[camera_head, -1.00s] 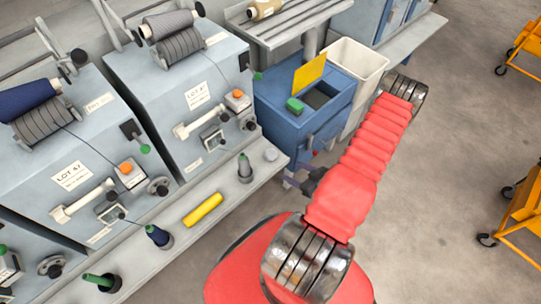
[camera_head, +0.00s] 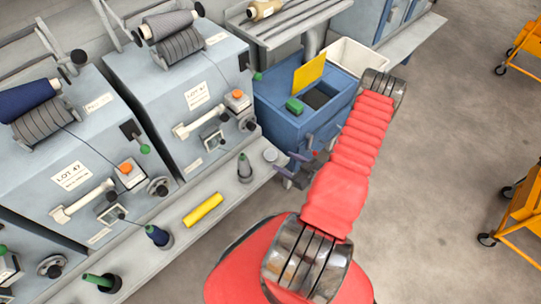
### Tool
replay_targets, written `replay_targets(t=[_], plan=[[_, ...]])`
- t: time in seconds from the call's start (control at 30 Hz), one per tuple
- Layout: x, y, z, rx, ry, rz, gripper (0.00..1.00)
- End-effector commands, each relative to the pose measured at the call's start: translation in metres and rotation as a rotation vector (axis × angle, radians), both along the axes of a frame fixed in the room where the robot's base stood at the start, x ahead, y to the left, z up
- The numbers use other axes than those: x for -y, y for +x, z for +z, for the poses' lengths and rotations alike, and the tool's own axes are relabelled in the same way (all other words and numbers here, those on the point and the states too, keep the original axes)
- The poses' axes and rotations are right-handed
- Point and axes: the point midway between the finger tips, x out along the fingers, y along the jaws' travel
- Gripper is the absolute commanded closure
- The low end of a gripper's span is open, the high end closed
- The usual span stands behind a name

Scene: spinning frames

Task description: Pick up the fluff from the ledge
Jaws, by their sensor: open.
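A small pale grey tuft, which looks like the fluff (camera_head: 270,155), lies near the right end of the long grey ledge (camera_head: 228,202) in front of the machines. My gripper (camera_head: 290,164) shows as dark purplish fingers just right of the ledge's end. The fingers are spread, with a gap between them and nothing seen held. They are close to the fluff, on its right, and apart from it in the picture. I cannot tell their height over the ledge. My red-sleeved arm hides part of the gripper's base.
A blue box with a yellow flap (camera_head: 310,71) stands behind my gripper, beside a cream bin (camera_head: 352,63). Orange carts (camera_head: 525,215) stand at right; the floor between is clear.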

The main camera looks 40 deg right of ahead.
Motion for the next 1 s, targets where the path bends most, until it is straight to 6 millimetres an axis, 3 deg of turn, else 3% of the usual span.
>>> replay_targets(t=[0.33, 0.8, 1.0], plan=[[-0.002, 0.037, -0.015, 0.0, 0.0, 0.003, 0.39], [-0.002, 0.044, -0.018, -0.001, 0.001, 0.001, 0.39], [-0.003, 0.058, -0.022, 0.0, 0.0, 0.003, 0.39]])
